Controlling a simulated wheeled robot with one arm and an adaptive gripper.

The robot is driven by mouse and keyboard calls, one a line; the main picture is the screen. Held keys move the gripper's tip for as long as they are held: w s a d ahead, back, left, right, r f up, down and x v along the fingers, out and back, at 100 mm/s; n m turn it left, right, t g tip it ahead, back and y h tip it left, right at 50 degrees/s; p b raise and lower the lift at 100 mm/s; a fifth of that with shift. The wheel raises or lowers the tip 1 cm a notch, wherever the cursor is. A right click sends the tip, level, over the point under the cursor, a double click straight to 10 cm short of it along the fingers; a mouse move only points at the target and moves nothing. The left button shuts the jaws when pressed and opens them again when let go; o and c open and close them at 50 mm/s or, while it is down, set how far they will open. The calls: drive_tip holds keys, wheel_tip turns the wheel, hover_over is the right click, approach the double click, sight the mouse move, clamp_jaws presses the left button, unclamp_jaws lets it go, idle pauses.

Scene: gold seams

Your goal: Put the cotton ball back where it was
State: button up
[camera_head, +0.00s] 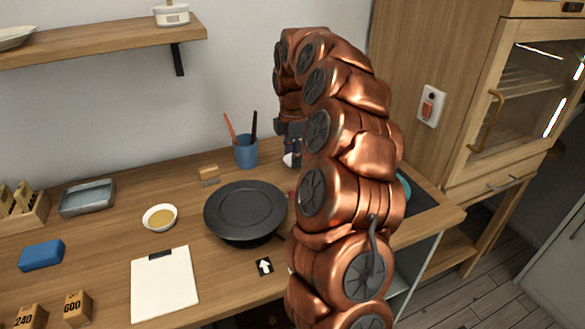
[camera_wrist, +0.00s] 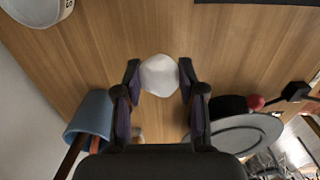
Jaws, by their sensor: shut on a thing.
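The cotton ball (camera_wrist: 159,75) is a white, rounded lump between the two fingers of my gripper (camera_wrist: 160,84) in the wrist view. Both fingers touch its sides, so the gripper is shut on it. Wooden tabletop shows around it; I cannot tell whether it touches the table. In the head view, my gripper (camera_head: 291,145) is partly hidden behind my copper arm, and a bit of the white cotton ball (camera_head: 288,160) shows just right of the blue cup (camera_head: 246,152).
A dark round plate (camera_head: 245,208) stands in front of the cup. A bowl with golden contents (camera_head: 160,217), a clipboard (camera_head: 165,285), a metal tray (camera_head: 88,198) and a blue block (camera_head: 42,255) lie leftward. The wrist view shows a white container (camera_wrist: 38,8) at upper left.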

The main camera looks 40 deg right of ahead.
sight(293, 177)
drive_tip(key=shift+f, duration=2.1)
drive_tip(key=shift+f, duration=0.2)
drive_tip(key=o, duration=1)
drive_tip(key=shift+r, duration=0.1)
wheel_tip(293, 177, up, 11)
drive_tip(key=shift+f, duration=0.15)
drive_tip(key=shift+r, duration=0.75)
drive_tip(key=shift+a, duration=0.15)
